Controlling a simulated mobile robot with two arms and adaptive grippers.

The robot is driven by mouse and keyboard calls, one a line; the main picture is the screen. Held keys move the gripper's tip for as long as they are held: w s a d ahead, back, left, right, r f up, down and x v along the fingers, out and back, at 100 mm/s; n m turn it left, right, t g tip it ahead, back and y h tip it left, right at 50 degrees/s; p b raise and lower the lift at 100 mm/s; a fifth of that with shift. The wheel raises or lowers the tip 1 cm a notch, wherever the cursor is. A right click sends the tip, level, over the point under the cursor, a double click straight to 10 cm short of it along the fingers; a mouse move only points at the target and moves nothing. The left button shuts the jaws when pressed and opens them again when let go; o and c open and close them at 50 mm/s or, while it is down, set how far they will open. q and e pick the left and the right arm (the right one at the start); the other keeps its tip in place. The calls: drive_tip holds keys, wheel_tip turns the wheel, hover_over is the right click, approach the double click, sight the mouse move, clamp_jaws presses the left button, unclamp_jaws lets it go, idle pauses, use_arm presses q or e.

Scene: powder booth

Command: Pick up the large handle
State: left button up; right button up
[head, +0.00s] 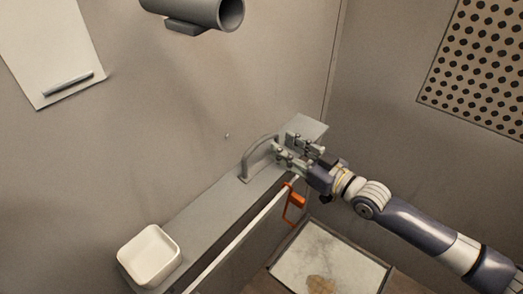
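A large grey arched handle (258,154) stands on the grey ledge (215,205) along the back wall. My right gripper (284,144) is at the handle's right end, with its fingers pointing left toward it. The two fingers look spread apart, with a gap between their tips. The handle's right end is partly hidden by the fingers, and I cannot tell whether they touch it. The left gripper is not in view.
A white square bowl (149,257) sits at the ledge's left end. An orange hook-like piece (295,205) hangs at the ledge's front edge, below my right gripper. A pale stained tray (345,270) lies lower down. A grey pipe (195,12) juts out above.

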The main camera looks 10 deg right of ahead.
drive_tip(key=x, duration=0.4)
drive_tip(key=shift+a, duration=0.15)
clamp_jaws()
